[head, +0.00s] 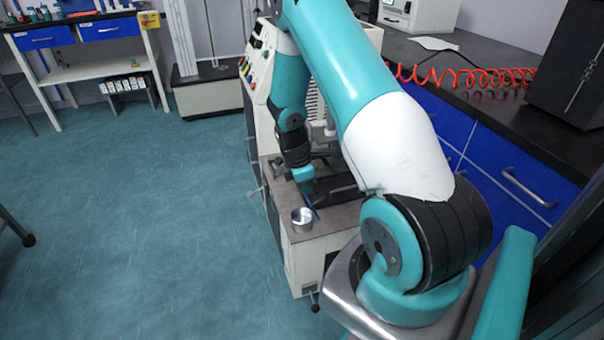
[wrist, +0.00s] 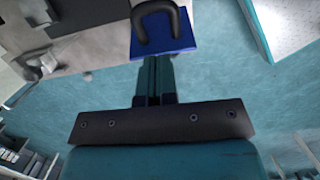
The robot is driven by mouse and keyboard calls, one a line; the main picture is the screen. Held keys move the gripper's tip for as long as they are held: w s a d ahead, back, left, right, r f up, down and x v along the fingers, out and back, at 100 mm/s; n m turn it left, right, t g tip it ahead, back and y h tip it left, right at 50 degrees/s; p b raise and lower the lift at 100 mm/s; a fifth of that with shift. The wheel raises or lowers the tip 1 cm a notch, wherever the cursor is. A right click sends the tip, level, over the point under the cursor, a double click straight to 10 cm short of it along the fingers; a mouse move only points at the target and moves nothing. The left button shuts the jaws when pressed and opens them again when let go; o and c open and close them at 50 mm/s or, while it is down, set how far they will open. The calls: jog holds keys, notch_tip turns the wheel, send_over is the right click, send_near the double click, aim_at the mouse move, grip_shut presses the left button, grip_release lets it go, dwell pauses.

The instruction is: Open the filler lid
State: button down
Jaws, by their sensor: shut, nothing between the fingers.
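A blue plate with a dark U-shaped handle, which looks like the filler lid (wrist: 178,45), is at the top middle of the wrist view. Its handle (wrist: 157,10) rises from its upper part. In the head view a thin blue edge (head: 312,206) shows just below my gripper (head: 308,190). My gripper is shut and empty. In the wrist view its fingertips (wrist: 157,62) overlap the plate's lower edge; I cannot tell whether they touch it. Whether the lid is open or closed is not clear.
A metal cup (head: 302,218) stands on the front corner of the machine's top (head: 286,200), close to my gripper. The machine's control panel (head: 255,65) rises behind. A dark counter (head: 500,120) with blue drawers is at right.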

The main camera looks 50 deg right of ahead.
aim_at(322, 192)
jog(key=shift+s+d+f, duration=0.45)
jog(key=shift+d+f, duration=0.05)
jog(key=shift+d, duration=0.2)
jog(key=shift+s+d+f, duration=0.4)
jog(key=shift+d+f, duration=0.05)
jog(key=shift+d, duration=0.2)
jog(key=shift+s+d, duration=0.1)
jog(key=shift+s+d+y, duration=0.1)
jog(key=shift+d+y, duration=0.1)
jog(key=shift+y, duration=0.2)
jog(key=shift+s+d+t+p, duration=0.1)
jog(key=shift+d+t+p, duration=0.1)
jog(key=shift+t+p, duration=0.15)
jog(key=shift+s+d+y, duration=0.2)
jog(key=shift+d+y, duration=0.05)
jog(key=shift+y, duration=0.25)
jog(key=shift+s+d+f+t+y+p, duration=0.15)
jog(key=shift+s+d+f+t+y, duration=0.25)
jog(key=shift+d+y, duration=0.2)
jog(key=shift+s+d+f+t+y+p, duration=0.15)
jog(key=shift+s+d+f+t+y, duration=0.15)
jog(key=shift+d+t+y, duration=0.3)
jog(key=shift+s+d, duration=0.1)
